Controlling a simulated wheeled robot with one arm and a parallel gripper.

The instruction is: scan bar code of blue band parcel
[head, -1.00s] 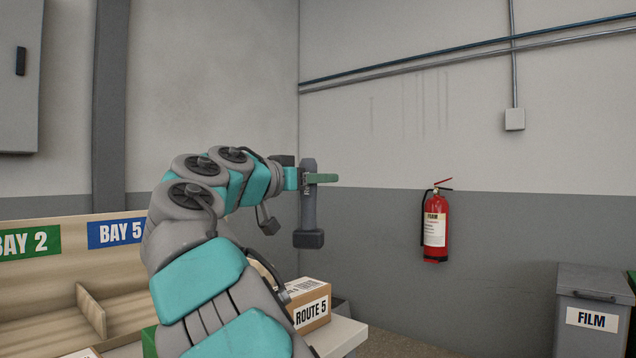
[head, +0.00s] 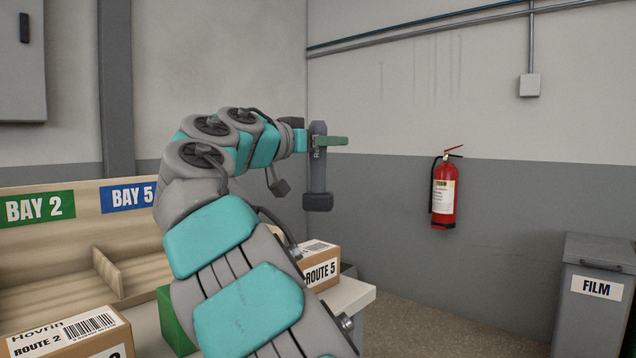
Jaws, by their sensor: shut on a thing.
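My gripper (head: 328,141), with green fingers, is shut on a dark grey hand-held scanner (head: 318,178). The scanner hangs upright, its wide dark base down, in the air in front of the wall. A brown parcel (head: 320,270) marked ROUTE 5, with a bar code on top, sits on the table below, partly hidden by my arm. Another brown parcel (head: 70,335) marked ROUTE 2, with a bar code, is at the lower left and cut off by the frame. No blue band shows on either visible parcel.
A wooden sorting rack (head: 80,240) with BAY 2 and BAY 5 signs stands at the left. A green object (head: 172,322) is partly behind my arm. A grey FILM bin (head: 595,300) and a fire extinguisher (head: 444,195) are at the right. Open floor lies between table and bin.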

